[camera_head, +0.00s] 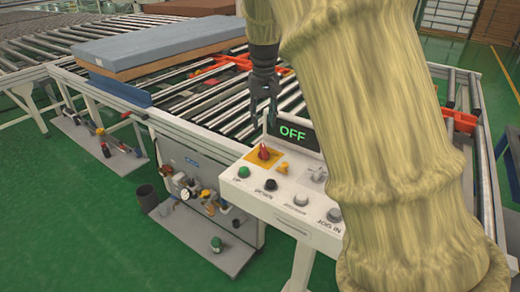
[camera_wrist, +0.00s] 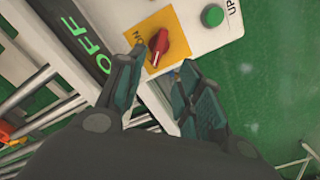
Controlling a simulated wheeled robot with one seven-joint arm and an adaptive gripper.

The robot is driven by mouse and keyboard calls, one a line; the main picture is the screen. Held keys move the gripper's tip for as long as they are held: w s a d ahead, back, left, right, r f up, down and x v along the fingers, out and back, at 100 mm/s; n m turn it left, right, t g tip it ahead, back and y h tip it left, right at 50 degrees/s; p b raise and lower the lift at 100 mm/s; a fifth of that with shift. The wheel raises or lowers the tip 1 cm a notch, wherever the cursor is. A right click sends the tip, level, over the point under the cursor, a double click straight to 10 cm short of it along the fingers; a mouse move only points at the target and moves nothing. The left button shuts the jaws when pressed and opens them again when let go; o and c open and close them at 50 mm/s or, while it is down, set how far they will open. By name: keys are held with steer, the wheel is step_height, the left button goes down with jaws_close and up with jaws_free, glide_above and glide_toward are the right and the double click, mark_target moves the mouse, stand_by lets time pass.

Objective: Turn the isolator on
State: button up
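The isolator is a red rotary knob (camera_head: 264,152) on a yellow plate (camera_head: 254,160) at the left end of a white control panel (camera_head: 240,186). The knob also shows in the wrist view (camera_wrist: 159,41), just beyond my fingertips. The display (camera_head: 292,132) behind it reads "OFF" in green; it also shows in the wrist view (camera_wrist: 85,42). My gripper (camera_head: 258,112) points down above the panel, near the knob. In the wrist view my gripper (camera_wrist: 158,66) has its two dark fingers apart with nothing between them. I see no contact with the knob.
A green UP button (camera_head: 243,172), a black DOWN button (camera_head: 270,185) and other controls sit beside the knob. Behind the panel is a roller conveyor (camera_head: 225,105) with a blue mattress (camera_head: 155,45). My arm hides the panel's right side. Green floor is open at the front left.

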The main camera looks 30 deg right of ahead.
mark_target(264, 148)
step_height(264, 148, down, 11)
steer(key=shift+s+d+r+p, duration=0.1)
steer(key=shift+p, duration=0.7)
jaws_close()
